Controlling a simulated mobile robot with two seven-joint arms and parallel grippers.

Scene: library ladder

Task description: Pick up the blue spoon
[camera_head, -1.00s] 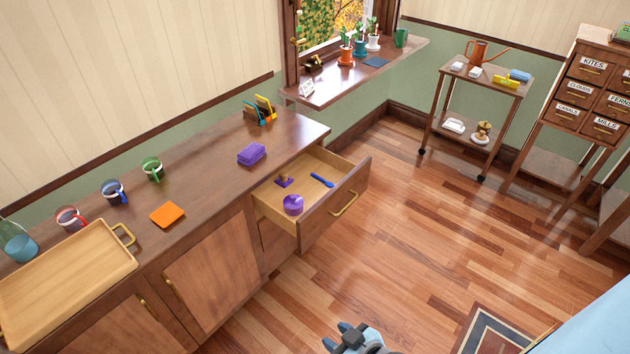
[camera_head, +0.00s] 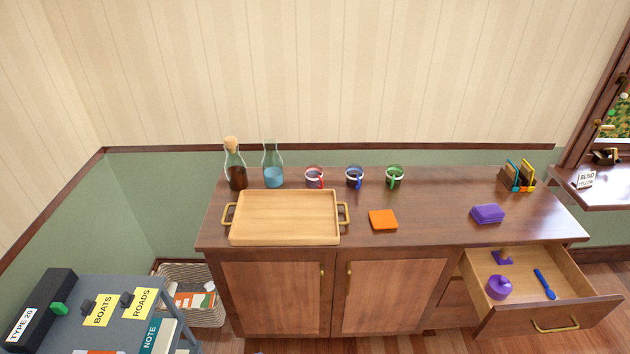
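The blue spoon (camera_head: 544,284) lies in the open drawer (camera_head: 481,320) at the right end of the wooden cabinet. It rests on the drawer floor, to the right of a round purple object (camera_head: 499,287) and a small purple-based stamp-like item (camera_head: 502,257). Neither of my grippers is in the head view now.
On the cabinet top (camera_head: 430,236) stand a wooden tray (camera_head: 285,217), two bottles, several mugs, an orange square (camera_head: 383,220) and a purple block (camera_head: 488,213). A grey cart (camera_head: 190,292) with labelled items and a wicker basket (camera_head: 206,315) are at lower left. The open drawer juts forward.

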